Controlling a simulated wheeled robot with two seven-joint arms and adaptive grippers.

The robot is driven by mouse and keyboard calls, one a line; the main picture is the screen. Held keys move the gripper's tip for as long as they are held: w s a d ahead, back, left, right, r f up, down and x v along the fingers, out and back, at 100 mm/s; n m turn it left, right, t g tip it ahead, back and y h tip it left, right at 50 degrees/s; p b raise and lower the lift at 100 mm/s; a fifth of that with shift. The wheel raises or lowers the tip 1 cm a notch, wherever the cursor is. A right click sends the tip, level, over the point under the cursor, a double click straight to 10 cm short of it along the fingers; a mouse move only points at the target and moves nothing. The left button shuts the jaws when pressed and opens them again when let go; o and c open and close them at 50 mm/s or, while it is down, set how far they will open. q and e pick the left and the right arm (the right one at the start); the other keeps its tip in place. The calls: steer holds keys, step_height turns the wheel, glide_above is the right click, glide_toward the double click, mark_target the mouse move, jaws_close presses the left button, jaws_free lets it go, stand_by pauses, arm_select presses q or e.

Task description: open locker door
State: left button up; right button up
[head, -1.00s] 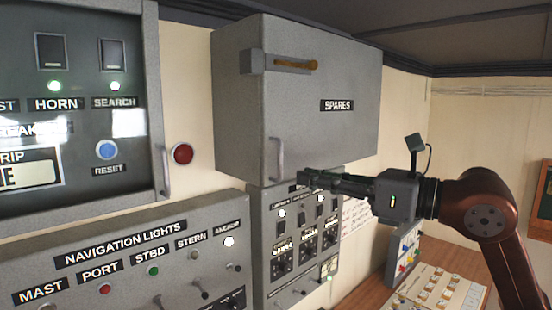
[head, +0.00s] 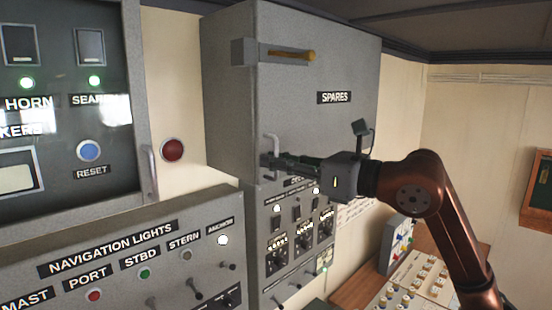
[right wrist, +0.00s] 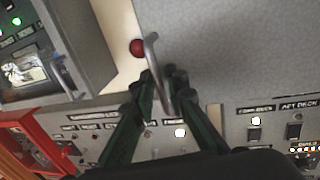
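The grey locker labelled SPARES (head: 335,130) hangs on the wall in the middle of the head view. Its door looks shut. A vertical metal handle (head: 274,143) sits at the door's lower left, and a bar with an orange-brown end (head: 290,54) is near its top left. My right gripper (head: 267,165) is at the handle's lower part. In the right wrist view the handle (right wrist: 151,50) runs between the right gripper's fingertips (right wrist: 160,82), which are close together and appear shut on it. My left gripper is in neither current view.
A switch panel (head: 290,240) is right below the locker. The navigation lights panel (head: 120,265) and a dark-fronted cabinet with its own handle (head: 150,172) are at left. A red button (head: 172,149) is beside the locker. A console (head: 415,280) stands at lower right.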

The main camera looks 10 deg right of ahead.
steer(key=c, duration=0.3)
jaws_close()
arm_select(q)
steer(key=shift+s, duration=0.45)
steer(key=shift+w, duration=0.2)
